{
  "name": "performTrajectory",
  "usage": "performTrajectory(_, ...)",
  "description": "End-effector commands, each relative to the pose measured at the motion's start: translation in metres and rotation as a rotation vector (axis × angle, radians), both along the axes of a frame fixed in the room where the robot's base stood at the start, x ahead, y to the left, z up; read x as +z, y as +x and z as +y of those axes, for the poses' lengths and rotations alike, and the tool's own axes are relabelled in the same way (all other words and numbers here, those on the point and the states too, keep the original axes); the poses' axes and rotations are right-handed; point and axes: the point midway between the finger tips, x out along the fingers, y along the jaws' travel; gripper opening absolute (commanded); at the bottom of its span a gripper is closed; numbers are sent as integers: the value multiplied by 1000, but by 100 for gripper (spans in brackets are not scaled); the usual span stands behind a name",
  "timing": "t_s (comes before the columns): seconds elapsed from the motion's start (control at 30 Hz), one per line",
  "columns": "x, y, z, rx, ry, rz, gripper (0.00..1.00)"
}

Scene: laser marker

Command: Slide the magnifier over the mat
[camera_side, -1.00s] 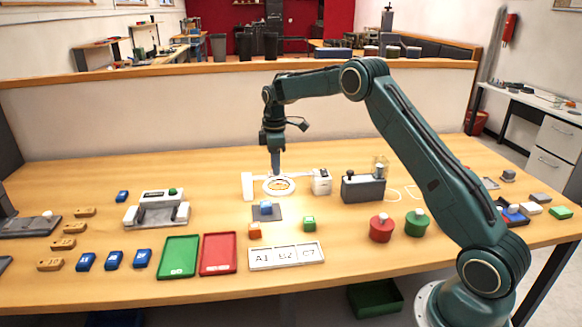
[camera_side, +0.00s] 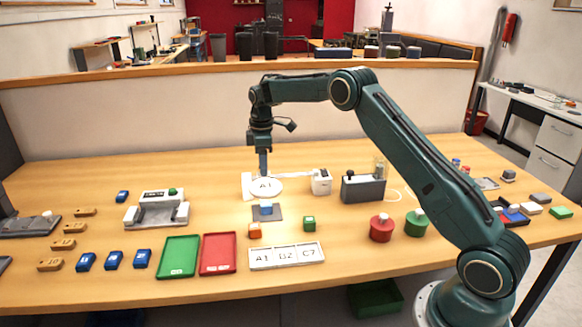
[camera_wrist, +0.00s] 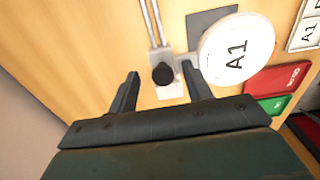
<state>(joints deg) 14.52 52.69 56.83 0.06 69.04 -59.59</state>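The magnifier's round lens (camera_side: 266,187) shows large "A1" letters and sits near the left end of its rail, just behind the grey mat (camera_side: 268,218) in the side view. In the wrist view the lens (camera_wrist: 236,48) overlaps part of the mat (camera_wrist: 212,20), and the block is hidden. The magnifier's black knob (camera_wrist: 163,73) shows between my finger tips, with gaps on both sides. My gripper (camera_side: 263,174) points down at the magnifier; it looks open in the wrist view (camera_wrist: 160,72). Finger contact is unclear.
A white end block (camera_side: 321,182) stands at the rail's right, beside a dark device (camera_side: 363,188). Green (camera_side: 178,256) and red (camera_side: 218,254) trays lie front left.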

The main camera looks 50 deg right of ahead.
Motion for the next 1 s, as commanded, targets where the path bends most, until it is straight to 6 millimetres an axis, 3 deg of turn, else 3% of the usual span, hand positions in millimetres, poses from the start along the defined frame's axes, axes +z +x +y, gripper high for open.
performTrajectory(0.03,-18,-6,-1,-8,7,31,47)
performTrajectory(0.37,-17,-5,0,-6,7,30,47)
performTrajectory(1.0,29,-4,1,-1,7,25,47)
